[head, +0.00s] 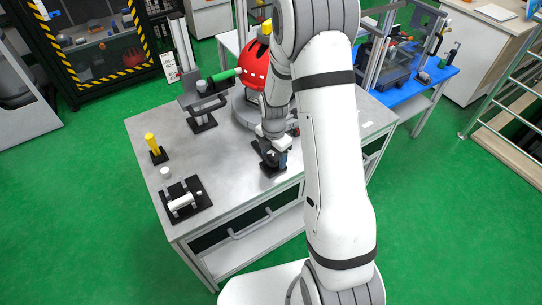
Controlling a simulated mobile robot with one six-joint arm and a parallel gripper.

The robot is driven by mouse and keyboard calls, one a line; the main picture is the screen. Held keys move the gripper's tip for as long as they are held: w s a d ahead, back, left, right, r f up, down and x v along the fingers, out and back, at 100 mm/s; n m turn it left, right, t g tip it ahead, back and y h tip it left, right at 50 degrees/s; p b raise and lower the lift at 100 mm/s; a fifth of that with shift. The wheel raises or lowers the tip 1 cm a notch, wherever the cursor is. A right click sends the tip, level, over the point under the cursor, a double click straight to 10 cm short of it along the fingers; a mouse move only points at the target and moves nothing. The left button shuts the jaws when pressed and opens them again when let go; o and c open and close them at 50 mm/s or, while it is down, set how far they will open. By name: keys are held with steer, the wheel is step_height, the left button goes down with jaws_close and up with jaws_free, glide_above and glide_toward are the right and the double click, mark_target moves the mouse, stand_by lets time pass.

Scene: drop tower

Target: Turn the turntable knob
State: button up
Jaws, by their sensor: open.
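A red dome-shaped part (254,68) stands on a round grey turntable base (241,108) at the back of the grey workbench (228,160). My arm covers the right part of both.
A green-ended cylinder (224,76) on a grey stand is left of the dome. A yellow peg (151,142), a small white cylinder (165,172) and a black fixture with a white roller (181,202) stand at the left. The bench's middle left is clear.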

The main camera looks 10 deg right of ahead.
steer(key=shift+f, duration=0.4)
steer(key=shift+c, duration=0.3)
steer(key=c, duration=0.9)
steer(key=shift+a, duration=0.35)
steer(key=shift+c, duration=0.2)
steer(key=shift+d, duration=0.25)
